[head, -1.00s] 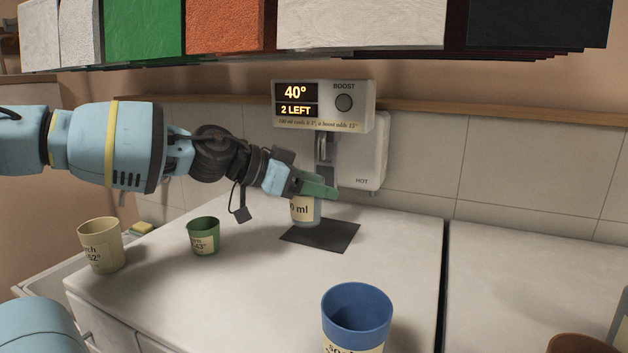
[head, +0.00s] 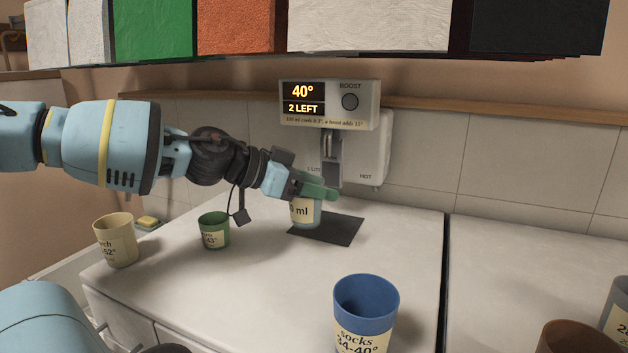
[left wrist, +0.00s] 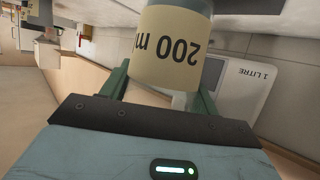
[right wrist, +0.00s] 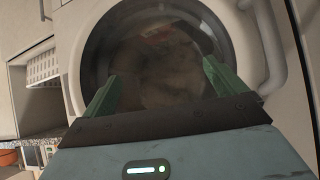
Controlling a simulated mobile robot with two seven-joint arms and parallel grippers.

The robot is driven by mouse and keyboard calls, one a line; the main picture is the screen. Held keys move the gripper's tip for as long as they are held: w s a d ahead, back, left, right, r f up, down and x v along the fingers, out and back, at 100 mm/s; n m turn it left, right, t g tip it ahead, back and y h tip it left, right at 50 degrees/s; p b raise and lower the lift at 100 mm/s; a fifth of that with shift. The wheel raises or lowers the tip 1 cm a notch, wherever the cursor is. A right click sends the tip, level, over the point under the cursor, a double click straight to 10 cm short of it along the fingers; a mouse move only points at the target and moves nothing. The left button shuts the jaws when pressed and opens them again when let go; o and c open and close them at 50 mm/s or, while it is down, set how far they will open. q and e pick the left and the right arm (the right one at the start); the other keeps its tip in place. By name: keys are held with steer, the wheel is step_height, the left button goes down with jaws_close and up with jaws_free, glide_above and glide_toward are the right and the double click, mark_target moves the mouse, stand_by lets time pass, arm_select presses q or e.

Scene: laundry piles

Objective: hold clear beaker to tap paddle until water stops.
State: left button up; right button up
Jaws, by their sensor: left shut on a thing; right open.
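The clear beaker (head: 306,213), with a cream "200 ml" label, is upright in my left gripper (head: 318,190), just above the dark mat. In the left wrist view, the beaker (left wrist: 172,45) sits between the green fingers. The grey tap paddle (head: 331,172) hangs under the dispenser (head: 330,104), behind and slightly right of the beaker. I cannot tell whether they touch. No water stream is visible, and the beaker's contents are hidden. The display reads 40° and "2 LEFT". My right gripper (right wrist: 160,92) is open and empty before a round washer door (right wrist: 155,50).
A yellow cup (head: 115,240) and a green cup (head: 214,230) stand left of the mat (head: 340,231). A blue "socks" cup (head: 365,295) stands in front, with brown (head: 572,338) and grey (head: 617,310) cups at right. Coloured blocks (head: 370,25) hang overhead. The middle counter is clear.

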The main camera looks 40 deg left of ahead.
arm_select(q)
steer(key=s+d, duration=0.2)
steer(key=s, duration=0.4)
steer(key=shift+s, duration=0.35)
